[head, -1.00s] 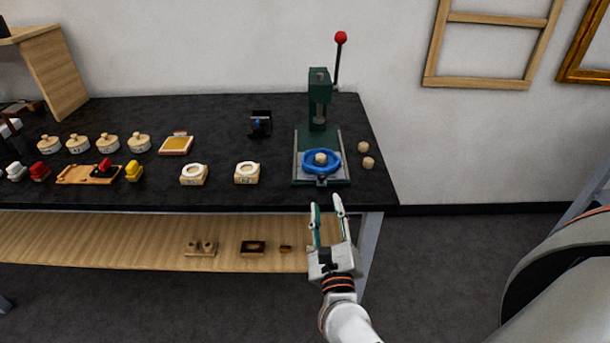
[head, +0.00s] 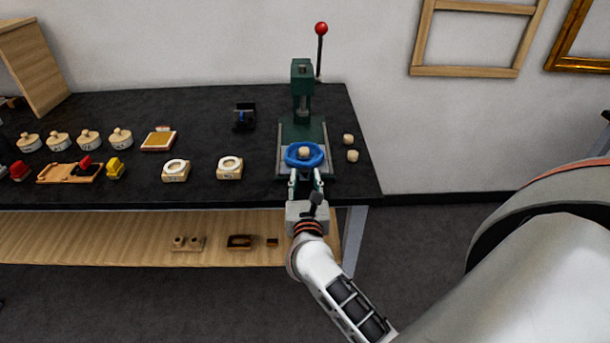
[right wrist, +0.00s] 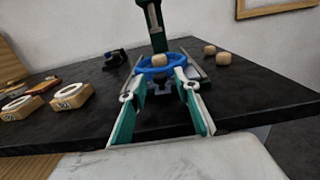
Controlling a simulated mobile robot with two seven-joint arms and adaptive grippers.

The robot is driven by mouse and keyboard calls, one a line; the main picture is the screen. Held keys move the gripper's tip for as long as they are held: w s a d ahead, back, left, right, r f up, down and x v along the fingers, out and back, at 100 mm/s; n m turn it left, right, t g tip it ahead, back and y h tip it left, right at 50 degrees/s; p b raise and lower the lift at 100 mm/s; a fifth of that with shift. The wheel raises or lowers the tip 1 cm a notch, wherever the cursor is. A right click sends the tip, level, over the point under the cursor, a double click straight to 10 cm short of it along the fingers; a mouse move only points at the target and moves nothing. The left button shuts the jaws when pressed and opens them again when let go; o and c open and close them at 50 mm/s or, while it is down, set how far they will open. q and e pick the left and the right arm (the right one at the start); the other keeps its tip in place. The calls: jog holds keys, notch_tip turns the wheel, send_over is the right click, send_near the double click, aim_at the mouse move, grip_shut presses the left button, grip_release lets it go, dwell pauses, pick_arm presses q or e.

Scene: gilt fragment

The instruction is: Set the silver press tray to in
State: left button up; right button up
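The green press (head: 303,90) with its red-knobbed lever (head: 321,30) stands at the right end of the black table. Its silver tray (head: 327,169) sits at the front of the press base, between rails. On the tray is a blue ring (head: 320,157) around a small wooden piece (head: 304,152); the ring also shows in the right wrist view (right wrist: 145,69). My right gripper (head: 305,180) is open at the tray's front edge. In the right wrist view its fingers (right wrist: 158,88) lie either side of a dark front knob (right wrist: 160,85); contact is unclear. My left gripper is out of view.
Two wooden pieces (head: 350,147) lie right of the press. Two pale blocks with white rings (head: 229,167) sit to its left, with several lidded pots (head: 89,138) farther left. A wooden shelf (head: 120,238) runs below the tabletop.

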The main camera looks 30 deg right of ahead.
aim_at(305, 168)
jog(key=shift+w+d, duration=0.2)
jog(key=shift+w, duration=0.1)
grip_shut()
jog(key=shift+x, duration=2.45)
jog(key=shift+a, duration=0.1)
grip_release()
